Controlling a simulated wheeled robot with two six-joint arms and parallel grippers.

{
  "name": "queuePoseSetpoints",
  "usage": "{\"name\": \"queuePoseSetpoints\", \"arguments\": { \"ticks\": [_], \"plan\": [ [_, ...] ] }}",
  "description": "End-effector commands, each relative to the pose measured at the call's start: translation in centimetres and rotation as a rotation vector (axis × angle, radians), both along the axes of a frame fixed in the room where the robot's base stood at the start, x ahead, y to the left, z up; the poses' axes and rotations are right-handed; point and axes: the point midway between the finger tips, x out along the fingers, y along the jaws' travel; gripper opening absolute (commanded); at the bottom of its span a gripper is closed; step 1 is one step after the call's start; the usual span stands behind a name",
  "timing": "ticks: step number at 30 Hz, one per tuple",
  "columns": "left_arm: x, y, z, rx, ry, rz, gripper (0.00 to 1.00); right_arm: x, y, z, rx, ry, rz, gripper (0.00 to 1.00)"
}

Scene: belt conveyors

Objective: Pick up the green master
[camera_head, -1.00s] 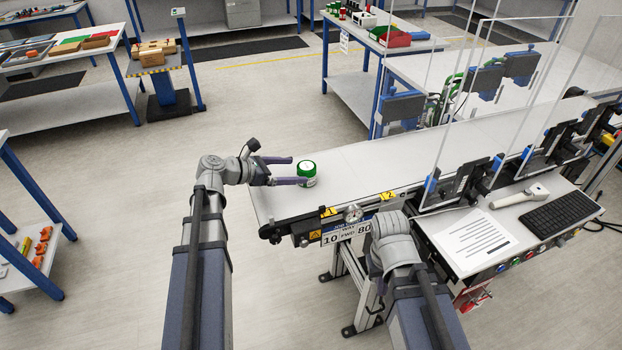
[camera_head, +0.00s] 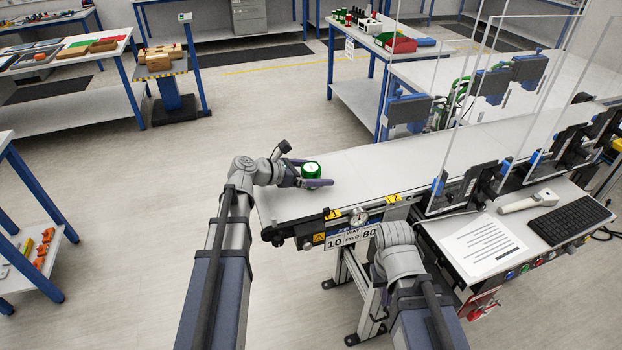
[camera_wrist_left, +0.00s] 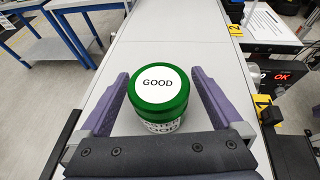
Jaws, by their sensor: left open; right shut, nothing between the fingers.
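The green master (camera_head: 311,170) is a round canister with a green lid and a white label. It stands upright near the left end of the conveyor belt (camera_head: 365,168). In the left wrist view the green master (camera_wrist_left: 159,88) has the word GOOD on its label and sits between the two purple fingers. My left gripper (camera_head: 318,175) is open around it, and gaps show on both sides (camera_wrist_left: 160,100). My right arm (camera_head: 398,255) shows at the lower middle, but its fingers are not visible.
A printed sheet (camera_head: 480,245), a scanner (camera_head: 527,202) and a keyboard (camera_head: 569,219) lie on the side shelf at right. Clear upright panels line the belt's right part. The belt's middle is clear.

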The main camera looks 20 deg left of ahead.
Motion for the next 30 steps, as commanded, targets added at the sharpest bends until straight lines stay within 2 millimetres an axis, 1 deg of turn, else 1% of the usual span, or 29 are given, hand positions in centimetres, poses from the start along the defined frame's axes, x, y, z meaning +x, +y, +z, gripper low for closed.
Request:
{"name": "queuePoseSetpoints", "arguments": {
  "ticks": [1,3,9,30],
  "plan": [
    [0.49,-0.45,-0.48,0.0,0.0,-0.002,1.0,0.0,0.0,-0.47,0.0,0.0,0.0,0.0],
    [0.69,-0.67,-0.51,0.0,0.0,0.0,1.0,0.0,0.0,-0.5,0.0,0.0,0.0,0.0],
    [0.64,-0.65,-0.38,0.0,0.0,0.001,0.99,0.0,0.0,-0.38,0.0,0.0,0.0,0.0],
    [0.62,-0.64,-0.38,0.0,0.0,0.0,0.2,0.0,0.0,-0.38,0.0,0.0,0.0,0.0]
  ]
}}
